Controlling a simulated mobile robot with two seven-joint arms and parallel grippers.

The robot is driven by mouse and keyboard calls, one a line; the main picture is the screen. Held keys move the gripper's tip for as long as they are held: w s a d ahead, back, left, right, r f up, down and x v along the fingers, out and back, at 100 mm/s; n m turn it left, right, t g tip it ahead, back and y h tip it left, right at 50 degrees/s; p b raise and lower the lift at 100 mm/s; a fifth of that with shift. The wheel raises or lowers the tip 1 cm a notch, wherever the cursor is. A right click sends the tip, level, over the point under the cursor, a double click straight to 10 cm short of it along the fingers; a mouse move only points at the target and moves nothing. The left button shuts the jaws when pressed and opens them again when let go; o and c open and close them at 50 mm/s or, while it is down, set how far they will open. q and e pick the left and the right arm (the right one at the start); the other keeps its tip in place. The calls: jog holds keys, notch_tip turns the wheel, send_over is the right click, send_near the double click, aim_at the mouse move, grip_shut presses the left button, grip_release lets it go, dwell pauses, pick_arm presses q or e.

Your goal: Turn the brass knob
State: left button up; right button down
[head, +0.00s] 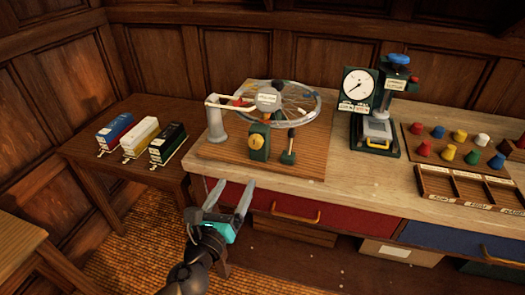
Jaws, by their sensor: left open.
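A round brass-coloured knob (257,142) sits on the front of a small dark green block (260,128). The block stands on a wooden board (306,160) on the workbench, in front of a spoked wheel (300,96) that lies flat. My left gripper (234,188) is in front of the bench's front edge, below and to the left of the knob in the picture. Its two grey fingers are apart, with nothing between them, and do not touch the knob. My right gripper is not in view.
A grey post (217,126) with a white arm stands left of the knob, and a small dark lever (289,146) stands right of it. A press with a dial (357,85) is further right. Left is a side table with several small boxes (168,142).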

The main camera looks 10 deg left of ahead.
aim_at(255, 146)
pick_arm(q)
jog(key=w, duration=1.5)
jog(key=shift+d+f, duration=0.1)
jog(key=shift+d, duration=0.05)
grip_shut()
dwell(0.4)
